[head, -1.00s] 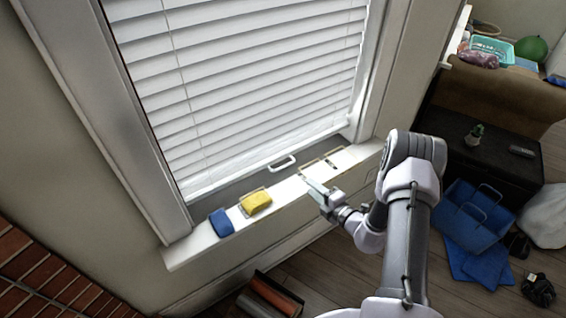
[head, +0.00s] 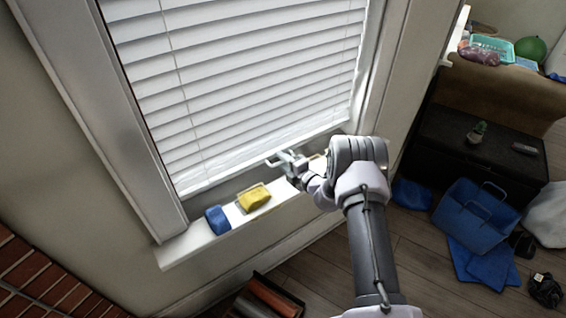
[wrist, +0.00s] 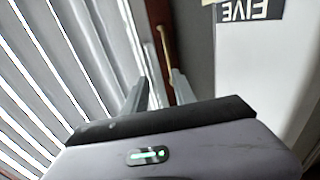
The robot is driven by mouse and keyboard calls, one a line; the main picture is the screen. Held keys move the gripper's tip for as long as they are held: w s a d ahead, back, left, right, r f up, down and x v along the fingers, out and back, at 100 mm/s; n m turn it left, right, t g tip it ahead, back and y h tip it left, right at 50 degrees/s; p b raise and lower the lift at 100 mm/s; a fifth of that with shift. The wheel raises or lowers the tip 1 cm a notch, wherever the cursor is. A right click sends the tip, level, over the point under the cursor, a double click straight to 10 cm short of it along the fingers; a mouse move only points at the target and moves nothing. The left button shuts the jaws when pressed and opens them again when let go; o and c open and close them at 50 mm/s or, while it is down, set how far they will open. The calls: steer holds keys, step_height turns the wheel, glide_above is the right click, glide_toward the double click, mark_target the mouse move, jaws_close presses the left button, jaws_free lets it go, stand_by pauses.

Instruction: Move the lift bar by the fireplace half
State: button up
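The lift bar (wrist: 166,46) is a thin, pale yellowish handle in the wrist view, set against a dark brown strip beside the blinds. My gripper (wrist: 160,78) is open, with one grey finger on each side and a gap between them. The bar lies just ahead of the fingertips, its near end close to the right finger. I cannot tell whether they touch. In the head view my gripper (head: 281,160) is at the bottom rail of the window (head: 225,182) and covers most of the bar.
A yellow sponge (head: 253,197) and a blue item (head: 217,220) sit on the white sill (head: 190,247), left of my gripper. White blinds (head: 240,80) hang above. A blue bag (head: 470,215) stands on the floor at right.

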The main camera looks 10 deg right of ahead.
steer(key=shift+c, duration=0.4)
jaws_close()
stand_by(0.9)
